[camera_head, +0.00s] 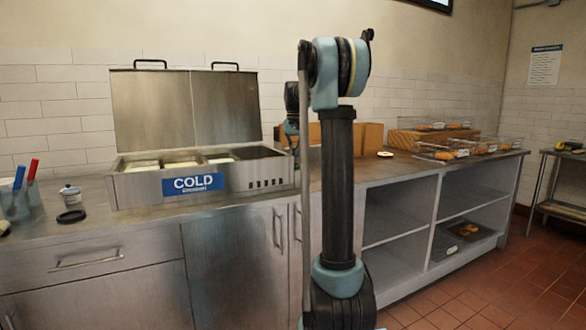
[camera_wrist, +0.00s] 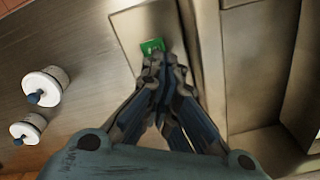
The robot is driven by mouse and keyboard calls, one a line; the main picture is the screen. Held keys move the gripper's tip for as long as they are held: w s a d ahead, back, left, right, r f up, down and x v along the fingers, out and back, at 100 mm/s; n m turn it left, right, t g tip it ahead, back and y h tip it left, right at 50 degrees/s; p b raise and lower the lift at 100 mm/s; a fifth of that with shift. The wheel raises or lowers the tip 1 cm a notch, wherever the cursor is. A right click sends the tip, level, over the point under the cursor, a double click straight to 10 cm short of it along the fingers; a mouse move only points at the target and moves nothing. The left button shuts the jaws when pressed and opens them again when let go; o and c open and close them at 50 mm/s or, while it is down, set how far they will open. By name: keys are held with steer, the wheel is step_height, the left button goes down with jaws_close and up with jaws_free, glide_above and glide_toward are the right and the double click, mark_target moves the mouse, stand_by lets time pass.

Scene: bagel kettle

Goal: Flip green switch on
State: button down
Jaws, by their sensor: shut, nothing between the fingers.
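The green switch (camera_wrist: 152,46) is a small bright green piece on a pale metal face in the wrist view, near the top middle. My gripper (camera_wrist: 168,66) is shut and empty, with its fingertips together just below the switch in that picture. The tips overlap the lower edge of the switch; I cannot tell whether they touch it. Which way the switch is set is too small to tell. In the head view the switch does not show, and my arm blocks part of the counter behind it.
Two white jars with blue knobs (camera_wrist: 42,88) (camera_wrist: 28,130) stand on the surface left of my gripper. In the head view, the steel cold unit (camera_head: 140,185) stands open on the counter. Wire baskets (camera_head: 440,153) with food stand at the right.

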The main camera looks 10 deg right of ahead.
steer(key=shift+f, duration=0.45)
stand_by(0.3)
steer(key=shift+r, duration=3.5)
